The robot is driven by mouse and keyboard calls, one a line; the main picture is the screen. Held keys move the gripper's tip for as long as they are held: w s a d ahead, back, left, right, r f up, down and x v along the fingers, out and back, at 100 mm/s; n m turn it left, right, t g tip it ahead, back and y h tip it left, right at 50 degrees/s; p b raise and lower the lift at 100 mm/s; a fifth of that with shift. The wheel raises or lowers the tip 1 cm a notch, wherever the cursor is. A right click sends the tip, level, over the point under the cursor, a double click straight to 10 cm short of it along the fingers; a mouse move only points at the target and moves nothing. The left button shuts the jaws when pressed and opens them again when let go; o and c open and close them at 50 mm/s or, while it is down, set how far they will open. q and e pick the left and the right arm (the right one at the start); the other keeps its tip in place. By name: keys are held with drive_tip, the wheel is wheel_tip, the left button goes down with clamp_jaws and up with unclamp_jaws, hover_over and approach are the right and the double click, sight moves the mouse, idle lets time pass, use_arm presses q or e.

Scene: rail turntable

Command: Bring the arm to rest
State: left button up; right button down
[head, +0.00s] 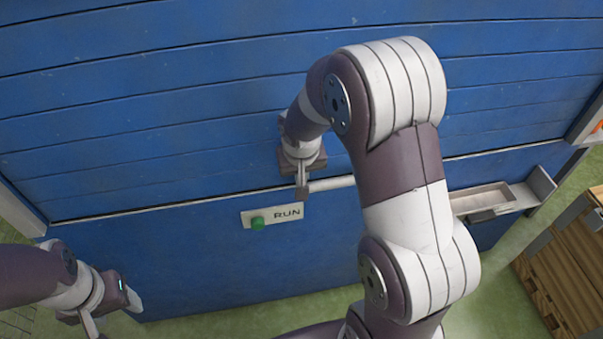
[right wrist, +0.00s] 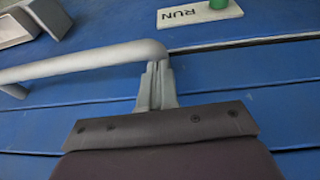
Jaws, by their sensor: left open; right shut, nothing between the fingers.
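My right gripper (head: 302,190) is shut and empty, in front of the blue panelled wall. Its fingers lie at the end of a grey bar handle (head: 332,183). The right wrist view shows the shut fingers (right wrist: 157,85) just below the rounded end of the handle (right wrist: 90,60); I cannot tell whether they touch it. My left gripper (head: 114,312) is open and empty at the lower left, with its fingers spread, in front of the wall's lower edge. My right arm hides part of the handle and wall.
A white RUN plate (head: 288,214) with a green button (head: 258,223) is on the lower blue panel (head: 180,260), close to the right gripper. A grey tray (head: 482,198) is at the right. A wooden pallet-like stack (head: 560,280) stands at the lower right. Green floor (head: 490,300) shows below.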

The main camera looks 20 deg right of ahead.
drive_tip(key=r, duration=0.2)
drive_tip(key=r+p, duration=0.1)
drive_tip(key=r, duration=0.1)
drive_tip(key=shift+w+a, duration=0.15)
drive_tip(key=shift+a, duration=0.05)
drive_tip(key=shift+s+a+v, duration=0.3)
drive_tip(key=shift+s+v, duration=0.05)
drive_tip(key=shift+v, duration=4.25)
use_arm(q)
wheel_tip(320, 180, up, 7)
drive_tip(key=p, duration=0.4)
drive_tip(key=shift+s+a, duration=0.35)
drive_tip(key=shift+s, duration=0.1)
use_arm(e)
drive_tip(key=s+a+f+n, duration=0.1)
drive_tip(key=s+a+f, duration=0.1)
drive_tip(key=s, duration=0.4)
drive_tip(key=s+a+f+n+g+y, duration=0.1)
drive_tip(key=s+a+f+n, duration=0.1)
drive_tip(key=s, duration=0.4)
drive_tip(key=shift+s+f+g, duration=0.25)
drive_tip(key=shift+s+g, duration=0.05)
